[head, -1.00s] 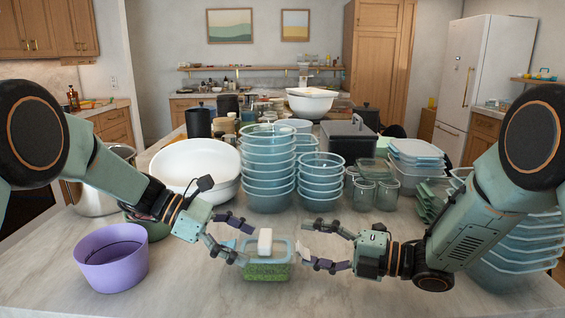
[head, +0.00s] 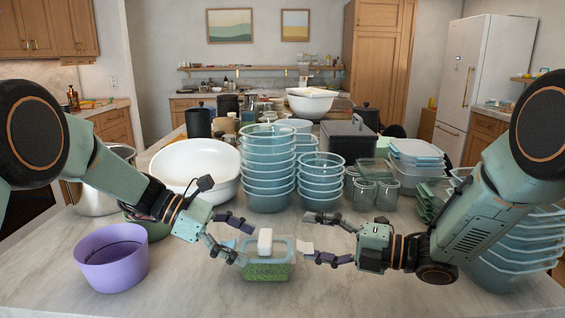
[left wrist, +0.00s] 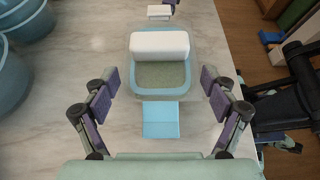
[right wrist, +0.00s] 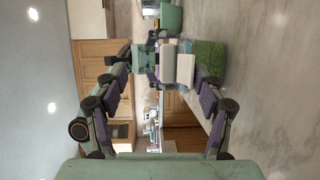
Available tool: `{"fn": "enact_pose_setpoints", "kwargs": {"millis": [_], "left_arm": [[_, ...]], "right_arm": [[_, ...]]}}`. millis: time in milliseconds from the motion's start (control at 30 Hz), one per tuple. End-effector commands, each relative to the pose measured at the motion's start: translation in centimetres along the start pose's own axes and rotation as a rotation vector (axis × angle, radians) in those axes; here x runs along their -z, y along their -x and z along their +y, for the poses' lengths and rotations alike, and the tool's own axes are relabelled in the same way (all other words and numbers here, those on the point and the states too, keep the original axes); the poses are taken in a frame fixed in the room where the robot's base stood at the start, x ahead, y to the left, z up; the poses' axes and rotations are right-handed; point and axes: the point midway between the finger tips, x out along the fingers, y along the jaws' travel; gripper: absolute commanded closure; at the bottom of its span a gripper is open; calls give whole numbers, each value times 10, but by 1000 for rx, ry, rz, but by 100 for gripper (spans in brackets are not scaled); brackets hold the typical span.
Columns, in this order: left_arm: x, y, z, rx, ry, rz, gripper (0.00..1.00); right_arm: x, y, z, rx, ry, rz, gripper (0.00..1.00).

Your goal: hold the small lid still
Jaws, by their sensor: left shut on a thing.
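A small clear container with green contents (head: 267,271) stands on the counter under a pale blue-rimmed lid (left wrist: 137,84). A white block (head: 265,240) lies across the lid; it also shows in the left wrist view (left wrist: 159,43). My left gripper (head: 240,240) is at the lid's left side, shut on the lid, with a blue tab (left wrist: 161,119) between its fingers. My right gripper (head: 305,238) is at the right, apart from the container. A small white piece (head: 306,246) is by its fingertips; whether it is gripped cannot be told.
A purple bowl (head: 112,262) stands left of my left gripper. A white basin (head: 192,165) and stacked clear bowls (head: 268,170) are behind. More stacked tubs stand under my right arm.

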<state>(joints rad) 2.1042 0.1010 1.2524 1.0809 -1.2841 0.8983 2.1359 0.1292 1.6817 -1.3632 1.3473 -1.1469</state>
Motion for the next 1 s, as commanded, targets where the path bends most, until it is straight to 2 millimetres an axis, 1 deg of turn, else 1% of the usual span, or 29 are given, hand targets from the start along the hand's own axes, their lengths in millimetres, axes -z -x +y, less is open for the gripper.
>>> {"fn": "enact_pose_setpoints", "kwargs": {"millis": [33,167,1000], "left_arm": [[5,-3,-2,6,7,7,78],[5,-3,-2,6,7,7,78],[5,-3,-2,5,7,7,78]], "right_arm": [[0,0,1,-1,1,0,32],[-1,3,1,-2,1,0,32],[-17,42,8,-2,1,0,32]]}}
